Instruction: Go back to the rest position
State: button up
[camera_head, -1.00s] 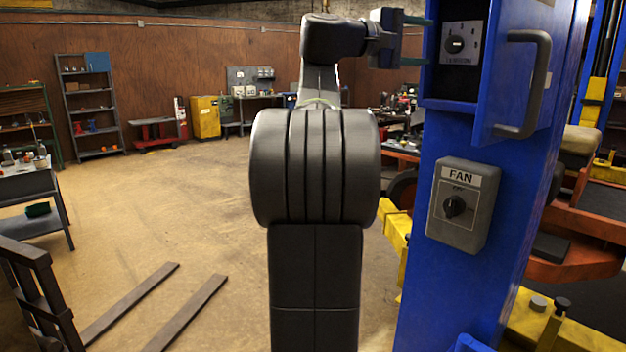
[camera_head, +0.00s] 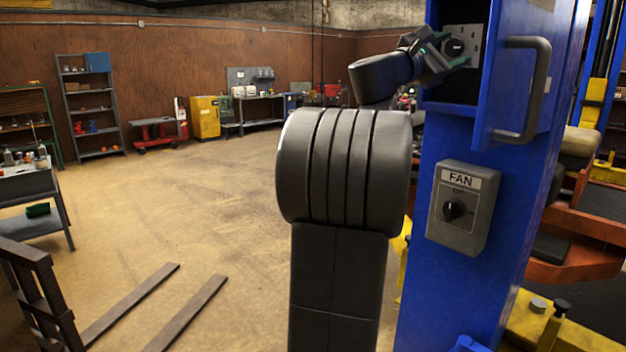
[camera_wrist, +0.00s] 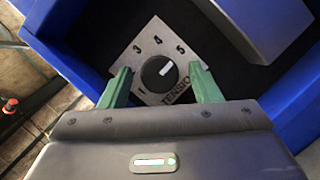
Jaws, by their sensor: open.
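My gripper (camera_head: 452,48) is at the open blue box on the blue post, its fingers reaching toward the dial plate inside. In the wrist view my gripper (camera_wrist: 160,88) is open, with one green finger on either side of a round black knob (camera_wrist: 158,73). The knob sits on a grey plate (camera_wrist: 147,48) with numbers and partly hidden lettering. Its white mark points up and right, toward the 5. I cannot tell whether the fingers touch the knob. In the head view the knob (camera_head: 455,47) is partly hidden by my gripper.
The box's blue door (camera_head: 519,90) with its grey handle stands open to the right of the dial. A FAN switch box (camera_head: 463,208) is on the blue post (camera_head: 440,290) below. The floor (camera_head: 210,220) at left is largely clear, apart from pallet forks (camera_head: 130,305).

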jog(key=n+t+p, duration=0.1)
jog(key=n+t, duration=0.1)
jog(key=n, duration=0.2)
jog(key=n+t+p, duration=0.1)
jog(key=n+t, duration=0.1)
jog(key=n, duration=0.1)
jog(key=shift+s+d+r+n+y, duration=0.1)
jog(key=shift+s+d+n+y, duration=0.05)
jog(key=shift+n+y, duration=0.25)
jog(key=shift+n+t+y+p, duration=0.65)
jog(key=shift+n+p, duration=0.4)
jog(key=shift+n, duration=0.85)
jog(key=shift+f+t, duration=0.2)
jog(key=shift+t, duration=0.15)
